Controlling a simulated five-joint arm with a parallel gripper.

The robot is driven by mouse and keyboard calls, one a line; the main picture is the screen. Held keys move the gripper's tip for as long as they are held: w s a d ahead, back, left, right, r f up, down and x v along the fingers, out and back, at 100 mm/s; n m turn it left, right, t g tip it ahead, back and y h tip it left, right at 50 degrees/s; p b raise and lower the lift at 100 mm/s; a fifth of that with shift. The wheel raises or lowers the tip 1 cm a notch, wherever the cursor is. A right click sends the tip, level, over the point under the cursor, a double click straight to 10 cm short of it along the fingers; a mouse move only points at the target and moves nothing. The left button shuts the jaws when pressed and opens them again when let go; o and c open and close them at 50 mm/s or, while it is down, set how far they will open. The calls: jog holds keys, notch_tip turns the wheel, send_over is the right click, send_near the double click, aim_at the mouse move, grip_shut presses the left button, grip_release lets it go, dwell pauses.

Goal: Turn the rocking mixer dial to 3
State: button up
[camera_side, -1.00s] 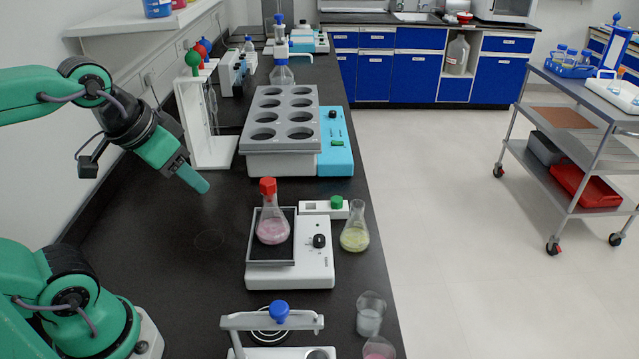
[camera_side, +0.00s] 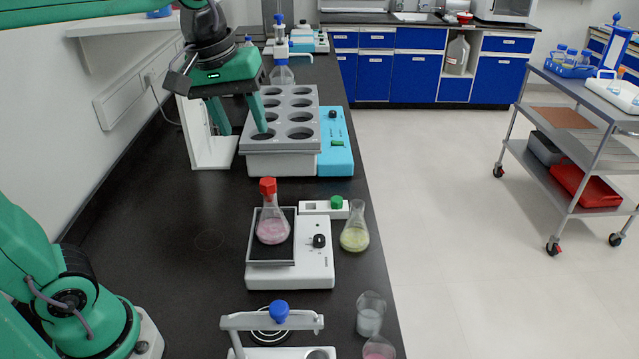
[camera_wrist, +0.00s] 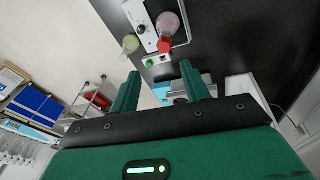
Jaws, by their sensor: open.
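A white mixer (camera_side: 318,276) stands mid-bench with a flat black platform (camera_side: 258,253) and a black dial (camera_side: 319,241) on its right side. A red-capped flask (camera_side: 272,231) of pink liquid stands on the platform. The mixer shows in the wrist view (camera_wrist: 149,10) at the top, with its flask (camera_wrist: 169,22). The dial's number marks are too small to read. My gripper (camera_side: 242,129) is open and empty, fingers pointing down, behind and left of the mixer, apart from it. In the side view its right finger overlaps the left part of the grey block.
A grey block (camera_side: 283,144) with several round wells and a blue unit (camera_side: 337,150) with a black knob stand behind the mixer. A yellow-liquid flask (camera_side: 354,233) and a green-knobbed white box (camera_side: 319,207) are close by. The bench left of the mixer is clear.

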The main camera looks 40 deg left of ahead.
jog(key=w+d+f+n+g, duration=0.2)
jog(key=w+d+n, duration=0.35)
jog(key=w, duration=0.35)
jog(key=n+g, duration=0.1)
jog(key=n, duration=0.2)
send_over(320, 238)
jog(key=f, duration=1.8)
jog(key=shift+w+f, duration=0.25)
jog(key=shift+f, duration=0.05)
jog(key=shift+f, duration=0.1)
jog(key=shift+s+a+f, duration=0.1)
jog(key=shift+f, duration=1.8)
jog(key=shift+s+f, duration=0.1)
jog(key=shift+f, duration=1.8)
jog(key=c, duration=1)
